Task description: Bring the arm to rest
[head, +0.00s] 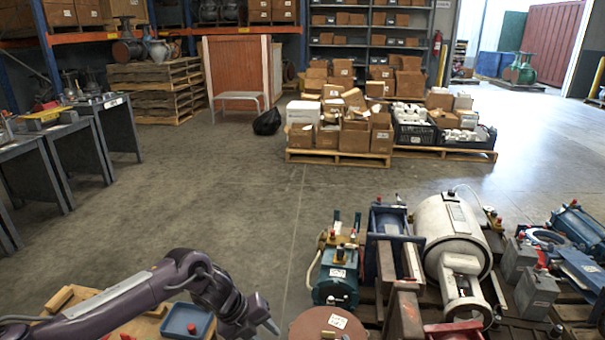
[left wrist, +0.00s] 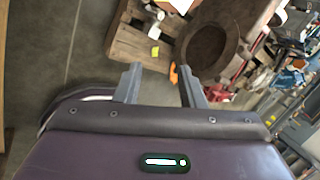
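My left arm comes in from the lower left of the head view, with its dark gripper (head: 270,327) low at the bottom edge, left of the brown round drum top (head: 325,326). In the left wrist view the two grey fingers of this gripper (left wrist: 160,70) stand apart with nothing between them. Beyond them I see a wooden surface (left wrist: 122,42) and a dark round thing (left wrist: 208,48). My right arm and gripper are not in view.
A blue tray (head: 187,321) lies on wood beside my left arm. Machine parts crowd the lower right, including a teal motor (head: 337,275) and a white cylinder (head: 450,232). Grey tables (head: 118,130) stand at left. A box pallet (head: 338,158) stands farther back. The middle floor is clear.

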